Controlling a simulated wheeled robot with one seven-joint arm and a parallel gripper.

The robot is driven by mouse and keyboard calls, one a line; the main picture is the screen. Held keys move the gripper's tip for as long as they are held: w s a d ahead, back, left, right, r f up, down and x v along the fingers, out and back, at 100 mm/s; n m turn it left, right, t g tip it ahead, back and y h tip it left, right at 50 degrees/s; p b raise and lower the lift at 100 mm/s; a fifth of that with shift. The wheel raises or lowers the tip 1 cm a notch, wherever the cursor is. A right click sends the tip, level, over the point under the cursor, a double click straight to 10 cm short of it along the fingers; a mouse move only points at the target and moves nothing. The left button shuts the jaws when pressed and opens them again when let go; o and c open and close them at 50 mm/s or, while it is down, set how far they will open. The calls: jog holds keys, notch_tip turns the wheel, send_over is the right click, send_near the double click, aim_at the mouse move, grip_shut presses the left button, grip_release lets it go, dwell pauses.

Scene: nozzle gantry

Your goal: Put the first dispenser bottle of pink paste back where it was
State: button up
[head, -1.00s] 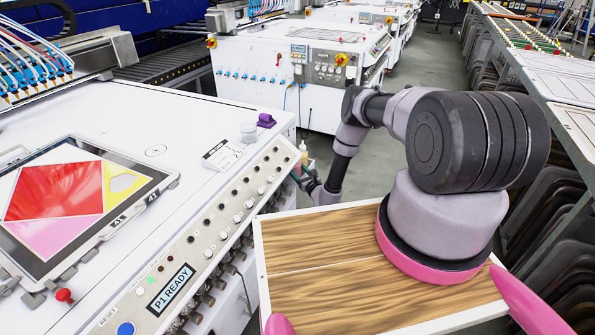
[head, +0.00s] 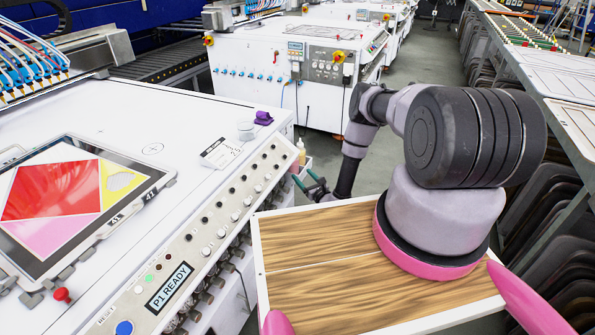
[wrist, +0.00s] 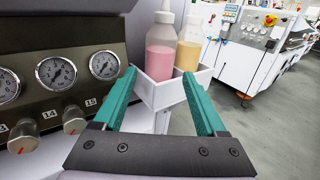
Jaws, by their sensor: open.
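The dispenser bottle of pink paste (wrist: 161,58) stands upright in a small white holder (wrist: 160,96) on the side of the machine, in the wrist view. A bottle of yellow paste (wrist: 188,48) stands right beside it in the same holder. My gripper (wrist: 158,73) is open, its two teal fingers spread in front of the holder with nothing between them.
Pressure gauges (wrist: 57,73) and knobs on the machine panel are close on the left in the wrist view. A wood-topped surface (head: 330,250) lies below my arm. Open floor lies beyond the holder.

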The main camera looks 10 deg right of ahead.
jog(key=v, duration=0.5)
jog(key=shift+s, duration=0.1)
dwell(0.3)
